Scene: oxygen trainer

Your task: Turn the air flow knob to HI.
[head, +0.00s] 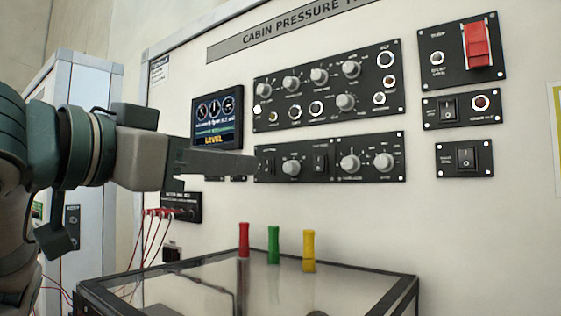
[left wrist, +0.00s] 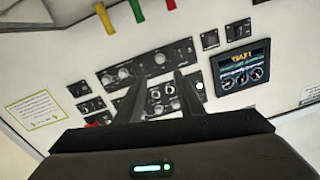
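The lower panel (head: 330,178) carries a left knob (head: 291,168) between two rocker switches and two more grey knobs, (head: 350,163) and (head: 384,162), on its right. Their labels are too small to read, so I cannot tell which is the air flow knob. My left gripper (head: 250,165) reaches in from the left, its tip in front of the lower panel's left end in the head view. In the left wrist view, which is upside down, its two fingers (left wrist: 160,82) stand apart with nothing held between them. My right gripper is not in view.
Above is a larger panel (head: 300,85) with several knobs, and a lit screen (head: 217,118). Right are switch panels, one with a red guard (head: 477,45). Below stands a dark-framed table (head: 340,285) with red (head: 243,240), green (head: 274,245) and yellow (head: 309,250) upright pieces.

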